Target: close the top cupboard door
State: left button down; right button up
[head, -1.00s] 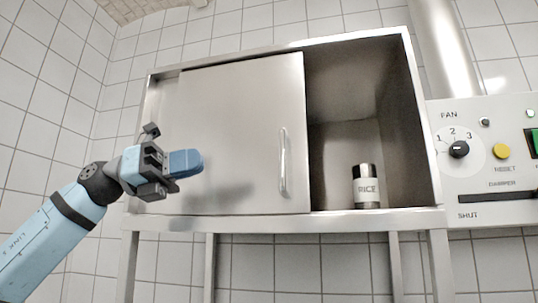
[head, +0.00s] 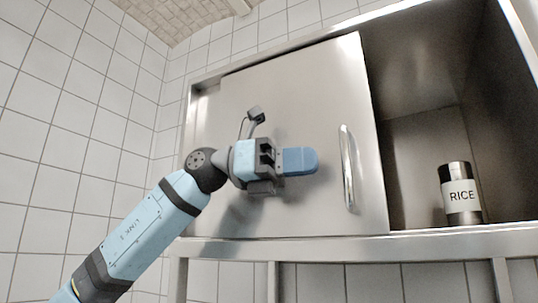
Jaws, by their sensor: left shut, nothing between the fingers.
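The cupboard's steel sliding door (head: 318,95) covers the left and middle of the cupboard front. Its upright bar handle (head: 348,168) is near the door's right edge. The right part of the cupboard is open. My left gripper (head: 312,161) is shut and empty, in front of the door and a little left of the handle, pointing right. It appears apart from the handle; whether it touches the door panel I cannot tell. My right gripper is not in view.
A rice canister (head: 461,195) stands inside the open right part, on the cupboard floor. The steel cupboard frame (head: 420,246) runs along below the door. A tiled wall (head: 75,110) is on the left.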

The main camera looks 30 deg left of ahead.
aim_at(330, 157)
pick_arm(q)
jog(key=d, duration=0.2)
jog(key=shift+d+r+p, duration=0.15)
jog(key=shift+d+p, duration=0.25)
jog(key=shift+w+d, duration=0.15)
jog(key=shift+w, duration=0.1)
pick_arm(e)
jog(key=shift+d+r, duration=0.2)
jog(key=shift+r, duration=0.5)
pick_arm(q)
jog(key=shift+s, duration=0.15)
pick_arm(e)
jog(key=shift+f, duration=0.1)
pick_arm(q)
jog(key=shift+d, duration=0.45)
jog(key=d+b, duration=0.4)
jog(key=d, duration=1.6)
jog(key=shift+s+d, duration=0.35)
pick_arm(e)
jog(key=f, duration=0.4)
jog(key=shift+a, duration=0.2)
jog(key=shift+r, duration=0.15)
